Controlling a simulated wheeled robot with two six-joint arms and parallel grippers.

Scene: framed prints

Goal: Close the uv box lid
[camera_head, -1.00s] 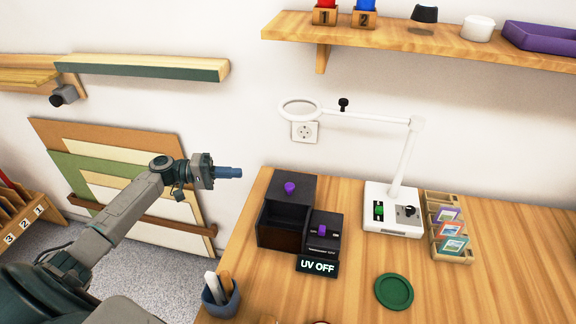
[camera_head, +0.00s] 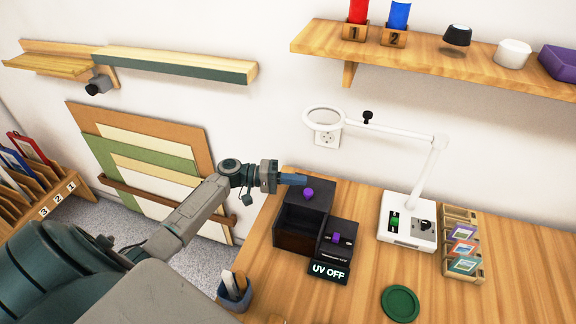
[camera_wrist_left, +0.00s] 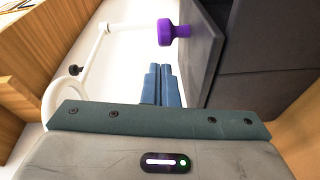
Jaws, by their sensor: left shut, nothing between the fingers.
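The dark grey UV box (camera_head: 297,240) stands at the table's left end, its front open onto a dark inside. Its lid (camera_head: 322,192) is on top, raised, with a purple knob (camera_head: 308,194). My left gripper (camera_head: 305,180) is shut and empty, its blue fingertips just behind and beside the knob. In the left wrist view the shut fingers (camera_wrist_left: 161,86) point toward the purple knob (camera_wrist_left: 172,32), apart from it, with the grey lid panel (camera_wrist_left: 200,50) alongside. My right gripper is not in view.
A control unit with a purple switch (camera_head: 337,238) and a "UV OFF" sign (camera_head: 328,271) adjoin the box. A white magnifier lamp (camera_head: 408,222), a rack of small prints (camera_head: 463,250), a green disc (camera_head: 400,304) and a blue cup (camera_head: 234,290) stand nearby.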

